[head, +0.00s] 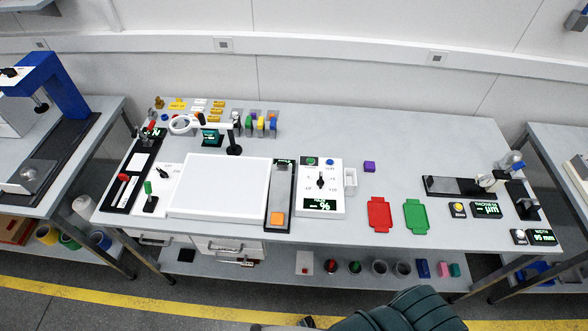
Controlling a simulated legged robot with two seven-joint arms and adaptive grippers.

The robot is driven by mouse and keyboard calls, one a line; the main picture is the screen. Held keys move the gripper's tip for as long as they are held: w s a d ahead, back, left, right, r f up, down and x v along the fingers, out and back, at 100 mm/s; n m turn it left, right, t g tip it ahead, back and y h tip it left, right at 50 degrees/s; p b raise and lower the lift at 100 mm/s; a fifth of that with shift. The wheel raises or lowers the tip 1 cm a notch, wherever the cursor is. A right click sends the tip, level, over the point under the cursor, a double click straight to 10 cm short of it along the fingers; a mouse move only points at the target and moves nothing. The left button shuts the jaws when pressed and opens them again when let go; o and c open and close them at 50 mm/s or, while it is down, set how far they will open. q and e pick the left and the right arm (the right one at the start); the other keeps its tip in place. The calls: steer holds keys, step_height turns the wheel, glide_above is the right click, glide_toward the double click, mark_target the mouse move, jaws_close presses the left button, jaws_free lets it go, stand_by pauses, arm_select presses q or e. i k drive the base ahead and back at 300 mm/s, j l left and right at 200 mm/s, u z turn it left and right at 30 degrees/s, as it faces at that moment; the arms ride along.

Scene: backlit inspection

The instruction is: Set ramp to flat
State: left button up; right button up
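No readable label marks a ramp. A narrow dark plate (280,180) with an orange block (277,218) at its near end and a small display at its far end lies right of the white light panel (220,188); I cannot tell whether it is tilted. Right of it is a white control box with a black rotary knob (320,181), green and blue buttons and a lit display. Left of the panel are a small black dial (163,173), a green-handled lever (148,188) and a red-handled lever (123,178) on a black plate. Neither gripper shows.
A ring magnifier (182,124) and a black stand are behind the panel. The back right tabletop is clear.

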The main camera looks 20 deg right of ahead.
mark_target(279, 196)
steer(key=i+l+z, duration=0.4)
steer(key=k+l+u, duration=0.25)
steer(key=l, duration=0.3)
steer(key=k+l+u, duration=0.25)
steer(key=k+l, duration=0.15)
steer(key=l, duration=0.1)
